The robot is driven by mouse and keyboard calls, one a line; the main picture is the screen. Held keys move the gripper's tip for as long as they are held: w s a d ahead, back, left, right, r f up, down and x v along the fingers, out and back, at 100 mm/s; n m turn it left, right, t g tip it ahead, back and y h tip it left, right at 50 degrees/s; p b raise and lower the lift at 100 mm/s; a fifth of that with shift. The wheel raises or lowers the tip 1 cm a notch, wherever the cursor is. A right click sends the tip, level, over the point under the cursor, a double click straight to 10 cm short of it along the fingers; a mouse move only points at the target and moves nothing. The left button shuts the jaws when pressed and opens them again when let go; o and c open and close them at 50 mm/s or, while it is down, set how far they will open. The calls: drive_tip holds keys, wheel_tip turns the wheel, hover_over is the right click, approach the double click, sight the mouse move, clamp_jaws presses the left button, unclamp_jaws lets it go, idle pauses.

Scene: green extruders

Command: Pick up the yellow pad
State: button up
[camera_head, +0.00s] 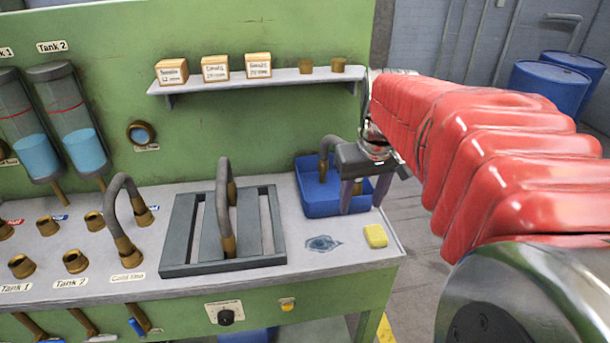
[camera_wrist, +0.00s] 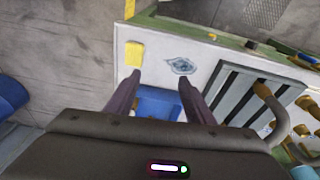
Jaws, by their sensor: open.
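The yellow pad (camera_head: 375,236) lies flat near the right front corner of the grey worktop, beside a dark wet-looking patch. It also shows in the wrist view (camera_wrist: 134,54), beyond and slightly left of my fingertips. My gripper (camera_head: 366,194) is above the blue tray, behind the pad in the head view. In the wrist view the two fingers (camera_wrist: 160,80) are spread apart with nothing between them, over the worktop edge of the blue tray (camera_wrist: 158,101). The pad is fully visible and apart from my gripper.
The blue tray (camera_head: 313,200) holds a grey hose (camera_head: 327,150). Left of it is a dark slatted grate (camera_head: 190,243) with another hose (camera_head: 222,195) on it. A shelf (camera_head: 250,82) with small boxes hangs above. The patch (camera_head: 322,244) lies on bare worktop.

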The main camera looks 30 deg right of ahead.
drive_tip(key=d+f, duration=0.1)
drive_tip(key=d, duration=0.6)
drive_tip(key=shift+d+m+g, duration=0.25)
drive_tip(key=shift+m+g, duration=0.05)
drive_tip(key=shift+w+f, duration=0.1)
drive_tip(key=shift+f, duration=0.1)
hover_over(376, 233)
drive_tip(key=f, duration=0.8)
drive_tip(key=shift+s+f, duration=0.15)
drive_tip(key=shift+s, duration=0.1)
drive_tip(key=shift+w+f, duration=0.2)
drive_tip(key=shift+f, duration=2.4)
drive_tip(key=shift+c, duration=0.5)
drive_tip(key=c, duration=0.7)
